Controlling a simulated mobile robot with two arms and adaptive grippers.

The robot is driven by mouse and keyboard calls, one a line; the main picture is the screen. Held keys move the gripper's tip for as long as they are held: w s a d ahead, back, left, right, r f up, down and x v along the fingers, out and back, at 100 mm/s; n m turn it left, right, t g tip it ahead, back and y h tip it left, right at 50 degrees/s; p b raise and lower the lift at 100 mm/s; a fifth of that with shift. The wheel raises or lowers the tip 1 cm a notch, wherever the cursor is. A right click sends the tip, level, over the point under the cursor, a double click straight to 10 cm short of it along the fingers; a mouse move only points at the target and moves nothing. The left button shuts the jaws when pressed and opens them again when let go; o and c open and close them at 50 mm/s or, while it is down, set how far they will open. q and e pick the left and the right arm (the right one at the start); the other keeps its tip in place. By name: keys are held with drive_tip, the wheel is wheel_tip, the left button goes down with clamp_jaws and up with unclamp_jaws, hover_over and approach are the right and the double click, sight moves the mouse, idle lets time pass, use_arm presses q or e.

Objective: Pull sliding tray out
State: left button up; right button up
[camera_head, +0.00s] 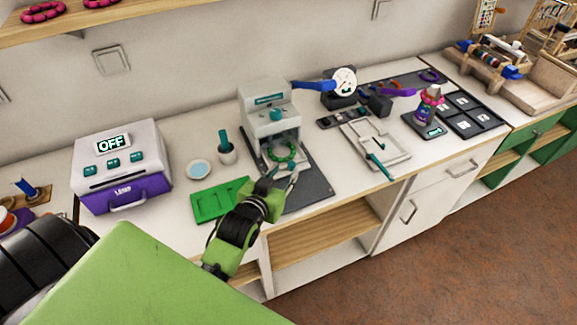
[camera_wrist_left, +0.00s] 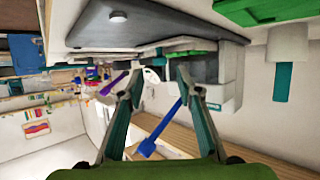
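In the head view, a white machine (camera_head: 266,100) with a teal button stands on a dark grey base plate (camera_head: 316,187). A green bead ring (camera_head: 281,153) sits low in its front opening, on what looks like the sliding tray; the tray's edges are hard to make out. My left gripper (camera_head: 284,173) is just in front of this opening, its fingers apart and nothing seen between them. In the left wrist view, the open fingers (camera_wrist_left: 157,72) point towards the machine (camera_wrist_left: 215,92), which appears upside down. I cannot tell whether a finger touches the tray. My right gripper is out of view.
A green board (camera_head: 218,200) lies left of the base plate. A white box with a purple front (camera_head: 122,165) reads OFF. A white frame with a teal handle (camera_head: 376,143) lies to the right.

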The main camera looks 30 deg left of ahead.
sight(291, 165)
use_arm(q)
drive_tip(key=shift+x, duration=2.35)
drive_tip(key=shift+s, duration=0.1)
clamp_jaws()
